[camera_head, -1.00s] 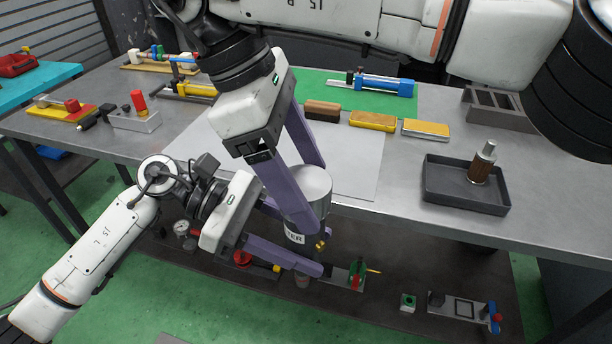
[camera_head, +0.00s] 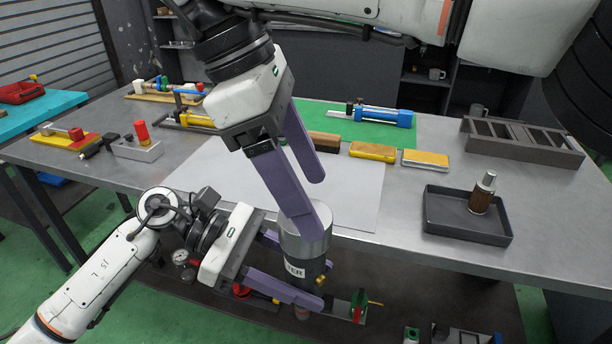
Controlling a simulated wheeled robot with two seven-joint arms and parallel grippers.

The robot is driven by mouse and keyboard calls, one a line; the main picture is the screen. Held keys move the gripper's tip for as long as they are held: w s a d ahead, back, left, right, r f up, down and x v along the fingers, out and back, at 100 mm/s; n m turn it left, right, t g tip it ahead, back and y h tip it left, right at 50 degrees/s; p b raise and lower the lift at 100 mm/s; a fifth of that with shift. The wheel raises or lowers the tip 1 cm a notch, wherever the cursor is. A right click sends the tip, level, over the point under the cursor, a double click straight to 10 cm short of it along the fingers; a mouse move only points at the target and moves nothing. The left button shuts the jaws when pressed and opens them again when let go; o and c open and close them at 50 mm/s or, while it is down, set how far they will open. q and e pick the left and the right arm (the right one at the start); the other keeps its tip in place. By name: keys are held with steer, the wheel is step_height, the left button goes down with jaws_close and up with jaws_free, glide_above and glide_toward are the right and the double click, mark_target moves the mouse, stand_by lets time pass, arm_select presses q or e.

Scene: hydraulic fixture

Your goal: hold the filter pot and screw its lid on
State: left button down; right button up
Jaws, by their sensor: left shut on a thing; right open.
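The filter pot (camera_head: 297,269) is a dark grey cylinder with a white label ending in "TER" and a small brass fitting low on its side. My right gripper (camera_head: 315,207) is open and comes down from above. Its near finger overlaps the lid in the picture and hides part of it; the other finger is behind and higher.
A dark tray (camera_head: 436,222) holding a brown and silver bottle (camera_head: 484,193) stands on the right. Yellow blocks (camera_head: 373,151), a blue cylinder (camera_head: 384,115) and a grey rack (camera_head: 545,147) lie behind. A pale sheet (camera_head: 355,200) is mostly clear. Fittings lie on a lower shelf.

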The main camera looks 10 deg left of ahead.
steer(key=n, duration=0.5)
steer(key=shift+w+r+y, duration=0.1)
steer(key=shift+y, duration=0.2)
steer(key=n, duration=0.4)
steer(key=shift+r+y, duration=0.1)
steer(key=shift+y, duration=0.2)
steer(key=n, duration=0.5)
steer(key=shift+r, duration=0.1)
steer(key=n+y, duration=0.1)
steer(key=n, duration=0.3)
steer(key=shift+r, duration=0.15)
steer(key=n, duration=0.4)
steer(key=shift+r+n+y, duration=0.15)
steer(key=shift+n+y, duration=0.15)
steer(key=n, duration=0.4)
steer(key=shift+r+y, duration=0.15)
steer(key=shift+y, duration=0.15)
steer(key=n, duration=0.6)
steer(key=shift+r+n+y, duration=0.3)
steer(key=shift+r, duration=0.05)
steer(key=n, duration=0.4)
steer(key=shift+r+n+y, duration=0.25)
steer(key=shift+n+y, duration=0.05)
steer(key=shift+f, duration=0.1)
